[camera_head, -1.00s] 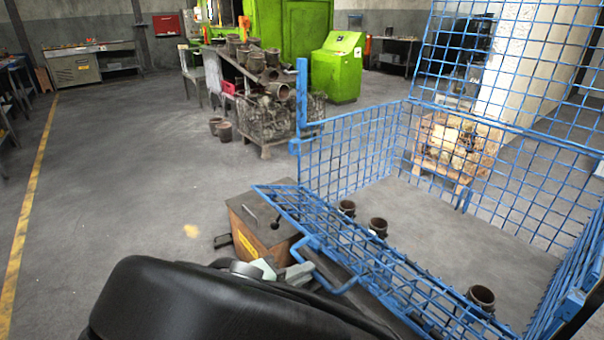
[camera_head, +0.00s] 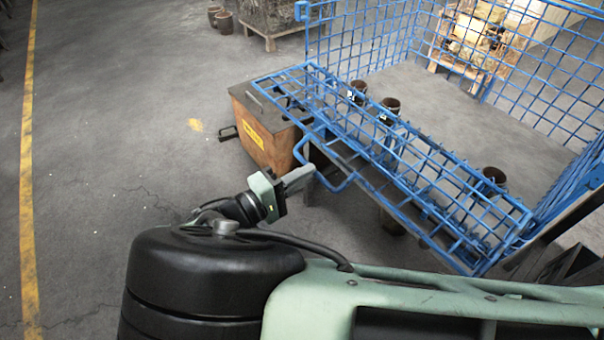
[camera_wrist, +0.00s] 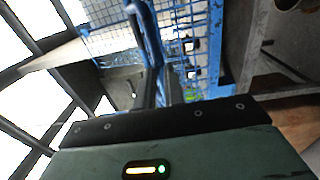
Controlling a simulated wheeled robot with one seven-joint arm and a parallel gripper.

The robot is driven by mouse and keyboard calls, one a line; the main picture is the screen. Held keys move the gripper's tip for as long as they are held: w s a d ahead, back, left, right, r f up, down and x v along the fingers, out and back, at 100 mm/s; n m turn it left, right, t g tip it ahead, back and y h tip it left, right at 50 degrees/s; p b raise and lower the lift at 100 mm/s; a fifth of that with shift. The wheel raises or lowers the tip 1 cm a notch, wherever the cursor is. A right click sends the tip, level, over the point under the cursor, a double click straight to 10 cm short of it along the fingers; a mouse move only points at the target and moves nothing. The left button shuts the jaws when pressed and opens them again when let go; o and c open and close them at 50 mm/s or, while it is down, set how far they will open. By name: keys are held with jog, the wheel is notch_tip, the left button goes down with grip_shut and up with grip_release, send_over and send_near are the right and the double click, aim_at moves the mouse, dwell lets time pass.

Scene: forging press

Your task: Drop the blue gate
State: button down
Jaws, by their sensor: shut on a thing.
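The blue gate (camera_head: 400,128) is a mesh panel along the near side of a blue wire cage. It leans outward at a slant toward my arm, with a bent bar handle (camera_head: 340,188) on its outer edge. My gripper (camera_head: 300,180) is at that handle, shut on the gate's bar; the exact contact is small in the head view. In the wrist view a blue bar (camera_wrist: 146,30) runs down to the dark fingers (camera_wrist: 158,88), which partly hide it.
A brown box with a dark lid (camera_head: 262,120) stands on the floor just left of the gate. Several rusty cups (camera_head: 390,104) are in the cage. A wooden pallet (camera_head: 270,35) is at the back. The floor on the left is clear, with a yellow line (camera_head: 28,190).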

jog(key=shift+r, duration=0.1)
jog(key=c, duration=1.5)
grip_release()
jog(key=shift+a, duration=0.1)
jog(key=shift+b+v, duration=1.25)
jog(key=shift+v, duration=7.4)
